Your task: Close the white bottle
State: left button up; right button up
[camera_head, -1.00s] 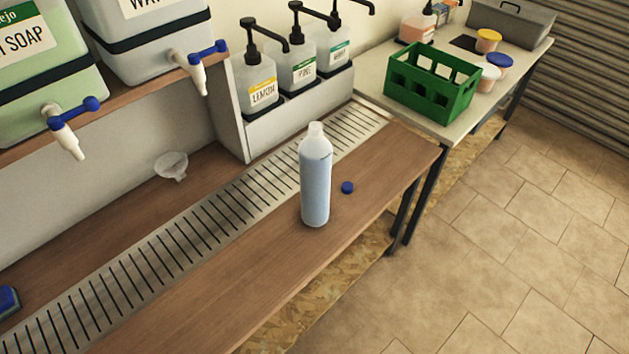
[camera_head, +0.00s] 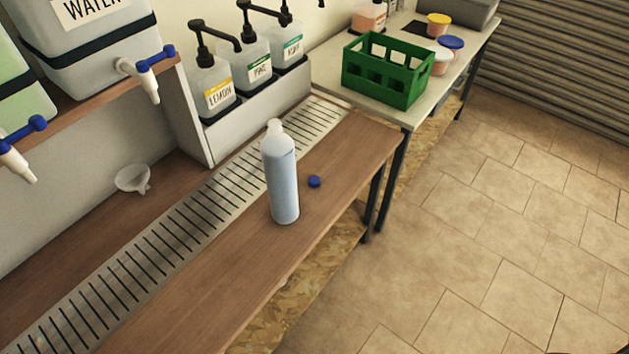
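The white bottle (camera_head: 281,180), translucent and holding pale blue liquid, stands upright near the front edge of the wooden counter. Its neck (camera_head: 274,126) has no cap on it. A small blue cap (camera_head: 314,181) lies on the counter just right of the bottle, apart from it. Neither of my grippers is in view.
The counter (camera_head: 215,272) has a slotted drain strip (camera_head: 135,265). A clear funnel (camera_head: 133,179) lies behind it. Pump bottles (camera_head: 215,90) stand in a rack. Drums with taps (camera_head: 147,75) sit above. A green crate (camera_head: 388,70) stands on the far table. The floor at right is clear.

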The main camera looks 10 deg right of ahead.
aim_at(277, 148)
jog(key=k+l+u, duration=0.25)
jog(key=l, duration=0.15)
jog(key=l+u, duration=0.3)
jog(key=l, duration=0.15)
jog(key=k+l+u, duration=0.25)
jog(key=l, duration=0.05)
